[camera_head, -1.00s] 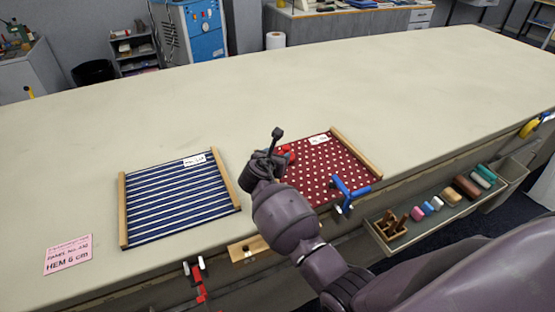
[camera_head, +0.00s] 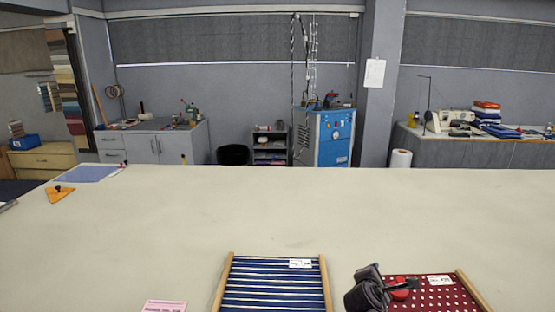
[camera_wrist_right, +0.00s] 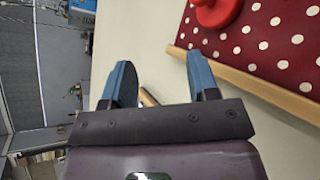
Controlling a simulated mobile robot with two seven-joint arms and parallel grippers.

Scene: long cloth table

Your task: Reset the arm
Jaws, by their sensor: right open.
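My right gripper (camera_wrist_right: 161,82) is open in the right wrist view, its two blue fingers apart with nothing held between them. In the head view my dark right arm (camera_head: 367,291) shows at the bottom, beside the red dotted panel (camera_head: 435,299). It partly covers that panel's left side. A red round object (camera_head: 399,294) lies on the panel, and it also shows in the right wrist view (camera_wrist_right: 217,12), to the right of the fingers. My left gripper is out of view.
A navy striped panel (camera_head: 275,290) with wooden side bars lies left of my arm. A pink card (camera_head: 164,306) is at the bottom edge. An orange triangle (camera_head: 60,194) lies far left. The middle of the pale table (camera_head: 250,210) is clear.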

